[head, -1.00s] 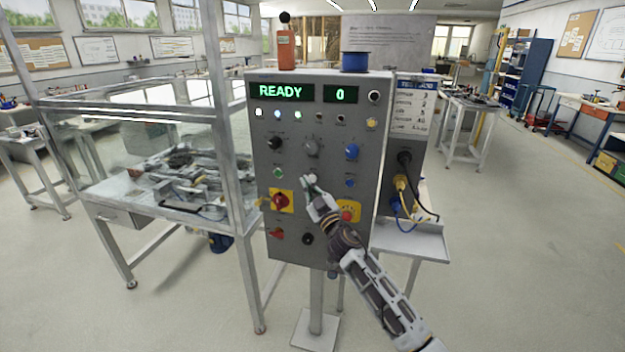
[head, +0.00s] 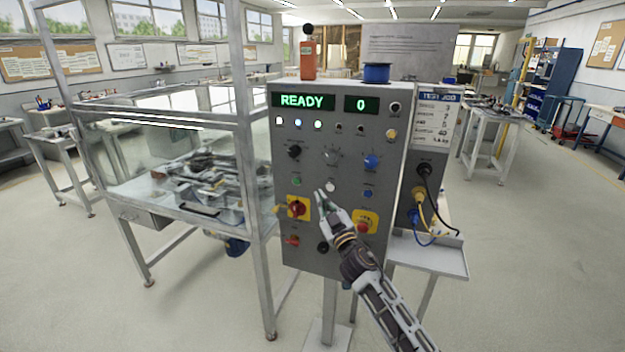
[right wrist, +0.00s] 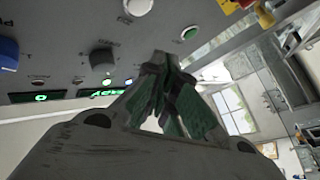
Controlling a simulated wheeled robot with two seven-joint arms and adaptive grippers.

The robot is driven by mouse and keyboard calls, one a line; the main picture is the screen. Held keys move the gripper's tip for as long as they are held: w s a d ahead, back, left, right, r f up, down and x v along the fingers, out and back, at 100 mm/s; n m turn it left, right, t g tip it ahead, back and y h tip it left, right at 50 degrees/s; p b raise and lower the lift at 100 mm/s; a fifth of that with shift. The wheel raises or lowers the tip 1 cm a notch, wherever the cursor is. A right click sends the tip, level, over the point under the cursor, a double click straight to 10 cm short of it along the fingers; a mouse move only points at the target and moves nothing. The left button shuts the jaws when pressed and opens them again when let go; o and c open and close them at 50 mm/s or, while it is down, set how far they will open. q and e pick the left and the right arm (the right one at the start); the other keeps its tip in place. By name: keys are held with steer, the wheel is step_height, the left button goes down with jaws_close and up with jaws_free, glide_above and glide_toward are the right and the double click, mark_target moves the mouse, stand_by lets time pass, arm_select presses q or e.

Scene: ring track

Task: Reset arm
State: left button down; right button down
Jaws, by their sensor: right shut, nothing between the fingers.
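My right arm comes in from the lower right in the head view, and its gripper (head: 322,199) is in front of the grey control panel (head: 345,225), just below the white button (head: 330,186). The gripper is shut and empty; its closed fingers also show in the right wrist view (right wrist: 163,65). The white button shows in the right wrist view (right wrist: 138,7) too, apart from the fingertips. The panel display (head: 303,101) reads READY and 0. Left of the gripper is a red rotary switch on a yellow plate (head: 298,207). My left gripper is not in view.
A glass-sided machine frame (head: 260,200) stands directly left of the panel. A red emergency-type button on yellow (head: 364,226) is right of my gripper. A small shelf (head: 440,258) and plugged cables (head: 421,200) sit on the right. The floor at far right is open.

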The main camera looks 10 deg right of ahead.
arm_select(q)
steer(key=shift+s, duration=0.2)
